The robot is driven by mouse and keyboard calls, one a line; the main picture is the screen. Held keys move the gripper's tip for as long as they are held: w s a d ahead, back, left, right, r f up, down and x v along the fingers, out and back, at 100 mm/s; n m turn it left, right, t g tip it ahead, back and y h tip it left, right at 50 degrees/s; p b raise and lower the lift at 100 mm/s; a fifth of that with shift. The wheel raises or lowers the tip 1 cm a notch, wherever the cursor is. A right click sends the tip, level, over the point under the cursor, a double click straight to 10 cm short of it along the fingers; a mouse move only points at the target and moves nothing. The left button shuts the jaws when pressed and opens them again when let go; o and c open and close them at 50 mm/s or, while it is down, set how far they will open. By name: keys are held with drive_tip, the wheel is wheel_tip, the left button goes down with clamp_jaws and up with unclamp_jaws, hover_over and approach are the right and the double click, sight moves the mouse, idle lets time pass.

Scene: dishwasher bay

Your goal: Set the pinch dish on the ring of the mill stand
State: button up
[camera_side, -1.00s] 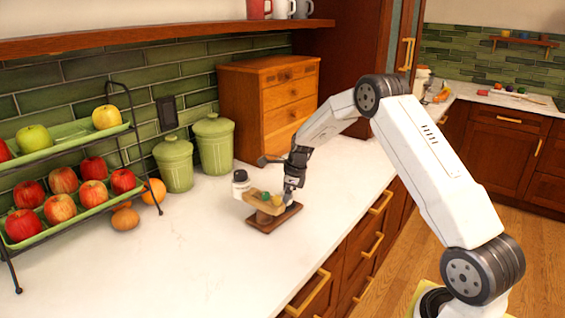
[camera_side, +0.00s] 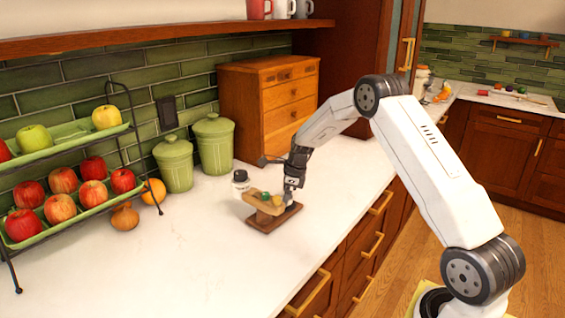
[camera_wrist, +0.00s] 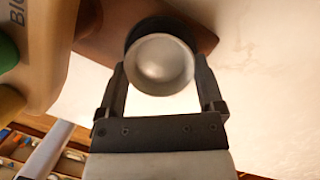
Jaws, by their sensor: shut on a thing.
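My gripper (camera_wrist: 160,78) is shut on the pinch dish (camera_wrist: 162,66), a small round pale metal dish held between the two fingertips in the wrist view. A dark round rim (camera_wrist: 146,27) shows just behind the dish and is partly covered by it; I cannot tell whether they touch. The wooden mill stand (camera_side: 264,204) has a tan upper board and a dark brown base (camera_side: 262,224) on the counter. In the side view my gripper (camera_side: 290,196) is at the right end of the stand, and the dish is too small to make out there.
The tan board (camera_wrist: 45,50) carries lettering and a green piece (camera_wrist: 7,52) in the wrist view. A white jar with a black lid (camera_side: 241,184) stands behind the stand. Green canisters (camera_side: 213,146) and a fruit rack (camera_side: 75,205) are to the left. The front counter (camera_side: 190,260) is clear.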

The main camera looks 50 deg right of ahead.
drive_tip(key=shift+f, duration=0.55)
drive_tip(key=o, duration=1)
drive_tip(key=shift+v, duration=5.5)
